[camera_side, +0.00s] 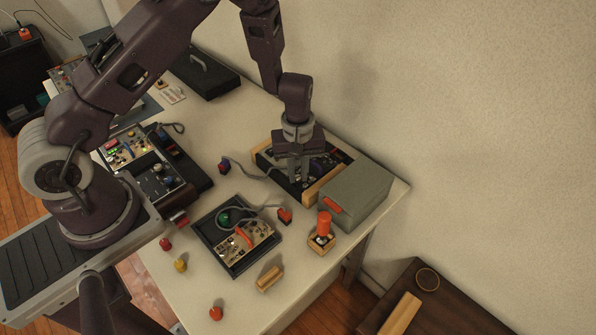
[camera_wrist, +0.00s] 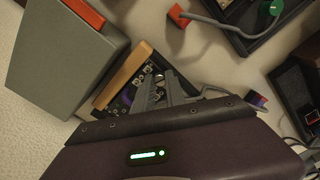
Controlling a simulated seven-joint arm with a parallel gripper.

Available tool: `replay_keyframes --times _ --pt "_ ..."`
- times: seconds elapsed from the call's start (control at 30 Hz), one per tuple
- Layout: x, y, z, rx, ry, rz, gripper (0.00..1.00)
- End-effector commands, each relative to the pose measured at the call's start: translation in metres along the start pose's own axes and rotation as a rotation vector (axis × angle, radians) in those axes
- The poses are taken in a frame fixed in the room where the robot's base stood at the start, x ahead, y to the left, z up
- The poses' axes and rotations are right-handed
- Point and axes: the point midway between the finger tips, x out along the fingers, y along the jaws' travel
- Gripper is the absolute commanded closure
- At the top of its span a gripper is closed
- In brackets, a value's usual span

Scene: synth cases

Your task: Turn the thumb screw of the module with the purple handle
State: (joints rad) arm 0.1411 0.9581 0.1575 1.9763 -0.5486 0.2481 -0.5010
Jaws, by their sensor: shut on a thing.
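A dark module case with wooden end cheeks (camera_side: 322,189) stands at the table's back right; its near cheek shows in the wrist view (camera_wrist: 122,76). My gripper (camera_side: 304,182) points down into this case. In the wrist view its fingertips (camera_wrist: 159,84) are closed around a small round metal thumb screw (camera_wrist: 159,77) at the panel. A bluish-purple part (camera_wrist: 127,96), possibly the purple handle, shows beside the fingers. The fingers and gripper body hide much of the panel, so I cannot tell how far the screw is turned.
A grey box (camera_side: 355,195) with an orange part stands close right of the case. A purple connector (camera_side: 225,166) on a grey cable lies left. A black tray (camera_side: 238,265) with a panel, an orange-topped piece (camera_side: 323,226) and a wooden block (camera_side: 269,279) lie in front.

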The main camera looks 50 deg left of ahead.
Motion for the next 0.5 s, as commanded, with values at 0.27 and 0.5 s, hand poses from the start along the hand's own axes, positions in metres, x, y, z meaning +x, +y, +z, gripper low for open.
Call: replay_keyframes --times 0.27,0.5 --pt "-0.0002 0.0002 0.0002 -0.192 0.0 0.0 1.0" --pt "-0.0001 0.0 0.0001 -0.294 0.0 0.0 1.0"
